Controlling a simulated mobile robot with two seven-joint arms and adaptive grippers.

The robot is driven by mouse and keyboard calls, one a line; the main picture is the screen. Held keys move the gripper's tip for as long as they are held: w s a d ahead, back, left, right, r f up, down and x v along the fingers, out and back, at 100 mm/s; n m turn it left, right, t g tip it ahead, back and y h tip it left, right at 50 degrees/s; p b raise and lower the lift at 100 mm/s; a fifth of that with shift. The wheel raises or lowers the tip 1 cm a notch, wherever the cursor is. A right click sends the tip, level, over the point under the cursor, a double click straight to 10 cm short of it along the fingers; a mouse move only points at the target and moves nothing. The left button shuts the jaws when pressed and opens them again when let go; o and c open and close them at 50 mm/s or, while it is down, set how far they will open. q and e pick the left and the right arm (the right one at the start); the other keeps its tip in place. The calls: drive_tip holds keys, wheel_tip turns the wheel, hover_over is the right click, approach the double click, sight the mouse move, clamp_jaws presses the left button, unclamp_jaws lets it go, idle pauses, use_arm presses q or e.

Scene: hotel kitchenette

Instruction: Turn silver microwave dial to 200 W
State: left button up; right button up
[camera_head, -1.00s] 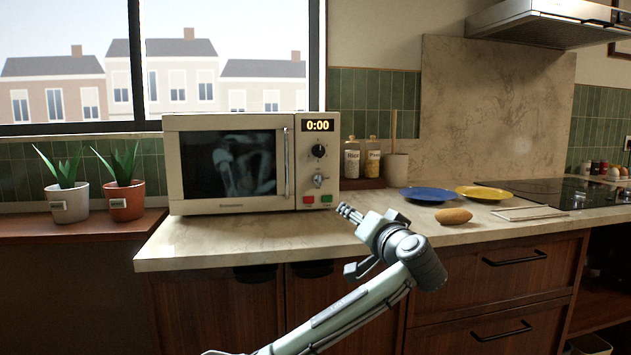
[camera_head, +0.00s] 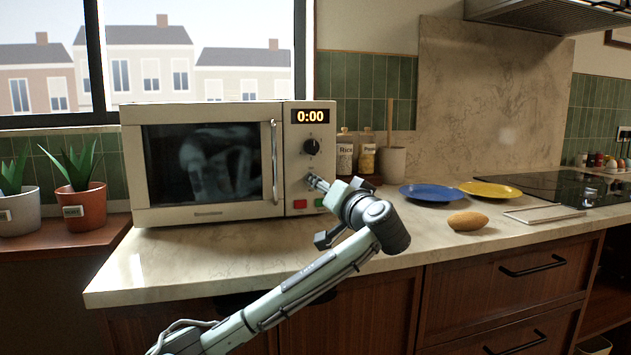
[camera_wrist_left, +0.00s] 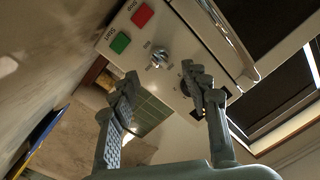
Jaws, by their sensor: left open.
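The microwave (camera_head: 205,165) stands on the counter, its display (camera_head: 310,116) reading 0:00. Its silver dial (camera_wrist_left: 159,58) shows in the left wrist view, above the red and green buttons; in the head view my fingertips overlap its place, so its setting cannot be read. A black dial (camera_head: 311,146) sits above it. My left gripper (camera_head: 319,184) is just in front of the control panel. In the left wrist view my left gripper (camera_wrist_left: 161,82) is open and empty, with the silver dial seen in the gap between and beyond the fingertips. Contact is not visible. My right gripper is not in view.
Two jars (camera_head: 345,153), a utensil crock (camera_head: 391,162), a blue plate (camera_head: 432,193), a yellow plate (camera_head: 490,189) and a brown oval item (camera_head: 468,221) are to the right. Potted plants (camera_head: 80,207) stand left. The counter (camera_head: 190,255) before the microwave is clear.

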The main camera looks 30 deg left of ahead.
use_arm(q)
drive_tip(key=x, duration=0.5)
drive_tip(key=shift+a+p, duration=0.1)
drive_tip(key=shift+p, duration=0.2)
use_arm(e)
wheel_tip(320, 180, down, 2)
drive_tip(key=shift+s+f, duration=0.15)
use_arm(q)
drive_tip(key=c, duration=0.7)
clamp_jaws()
drive_tip(key=shift+f, duration=0.1)
